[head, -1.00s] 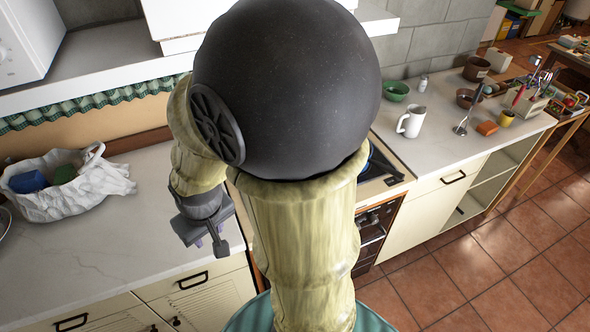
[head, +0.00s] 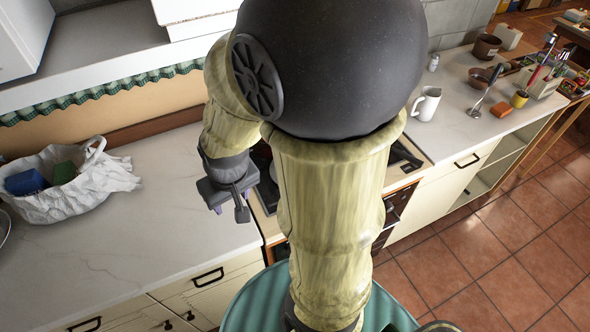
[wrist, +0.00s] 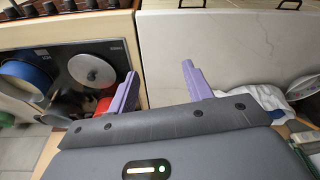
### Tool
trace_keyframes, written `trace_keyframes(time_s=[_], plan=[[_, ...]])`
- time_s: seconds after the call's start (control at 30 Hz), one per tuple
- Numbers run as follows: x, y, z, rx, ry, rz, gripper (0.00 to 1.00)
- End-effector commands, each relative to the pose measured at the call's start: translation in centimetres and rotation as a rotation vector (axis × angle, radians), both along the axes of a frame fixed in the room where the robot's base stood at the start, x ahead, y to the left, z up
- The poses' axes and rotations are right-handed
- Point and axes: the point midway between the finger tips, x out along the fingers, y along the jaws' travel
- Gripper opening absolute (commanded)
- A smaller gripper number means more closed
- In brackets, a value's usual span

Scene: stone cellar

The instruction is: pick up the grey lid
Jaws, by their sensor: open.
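The grey lid (wrist: 92,70), a round disc with a small knob in its middle, shows in the wrist view on the dark stove top, left of my fingers. I cannot tell whether it lies on a pan or directly on the hob. In the head view my arm hides it. My gripper (wrist: 160,70) is open with its two purple fingers apart and nothing between them. In the head view my gripper (head: 229,203) hangs above the seam between the white counter and the stove.
A blue round pan (wrist: 27,78) and a red thing (wrist: 104,105) are beside the lid. A white bag (head: 75,185) with blue and green items lies on the left counter (head: 120,245), otherwise mostly bare. A white jug (head: 427,103) stands right of the stove.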

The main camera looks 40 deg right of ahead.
Motion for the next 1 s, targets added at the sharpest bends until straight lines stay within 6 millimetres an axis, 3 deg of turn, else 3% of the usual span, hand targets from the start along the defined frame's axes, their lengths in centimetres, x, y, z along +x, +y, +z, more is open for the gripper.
trace_keyframes(time_s=[0.27,0.67,0.87,1.0], plan=[[-1.0,-3.9,-5.2,0.164,0.155,-0.454,0.5],[-0.7,-10.1,-12.1,0.68,0.367,-1.343,0.5],[0.4,-15.2,-14.3,1.03,0.389,-1.729,0.5],[0.7,-20.2,-15.6,1.312,0.357,-1.96,0.5]])
